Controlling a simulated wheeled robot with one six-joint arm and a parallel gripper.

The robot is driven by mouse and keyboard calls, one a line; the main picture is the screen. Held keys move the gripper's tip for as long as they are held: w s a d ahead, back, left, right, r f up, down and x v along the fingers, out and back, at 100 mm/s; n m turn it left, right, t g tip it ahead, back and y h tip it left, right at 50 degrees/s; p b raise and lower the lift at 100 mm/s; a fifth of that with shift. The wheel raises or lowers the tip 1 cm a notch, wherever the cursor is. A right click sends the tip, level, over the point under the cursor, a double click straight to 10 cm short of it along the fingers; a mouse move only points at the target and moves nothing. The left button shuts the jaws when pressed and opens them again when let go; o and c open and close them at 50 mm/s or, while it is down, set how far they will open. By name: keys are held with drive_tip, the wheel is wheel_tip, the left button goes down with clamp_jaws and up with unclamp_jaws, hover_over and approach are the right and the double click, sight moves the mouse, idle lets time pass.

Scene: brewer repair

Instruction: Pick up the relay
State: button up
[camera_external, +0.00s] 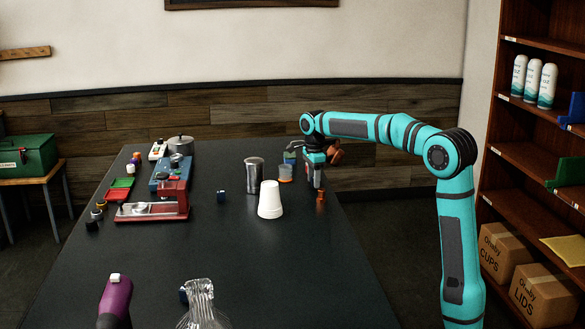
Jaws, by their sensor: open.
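My gripper (317,184) is open and points down near the right edge of the dark table, in the external view. A small orange-brown piece (320,197) stands on the table right at or below its fingertips; I cannot tell whether they touch. No part is plainly marked as the relay. A small dark blue block (221,196) with a pale face sits alone mid-table, left of my gripper. Another small dark blue piece (183,294) lies near the front, partly hidden by a clear glass vessel.
A white cup stack (270,200) and a metal canister (253,176) stand left of my gripper. A red brewer (172,200) and small parts fill the table's left side. The table's right front is clear.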

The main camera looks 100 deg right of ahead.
drive_tip(key=shift+f, duration=0.45)
clamp_jaws()
drive_tip(key=shift+r, duration=0.15)
wheel_tip(320, 180, up, 10)
drive_tip(key=shift+f, duration=0.1)
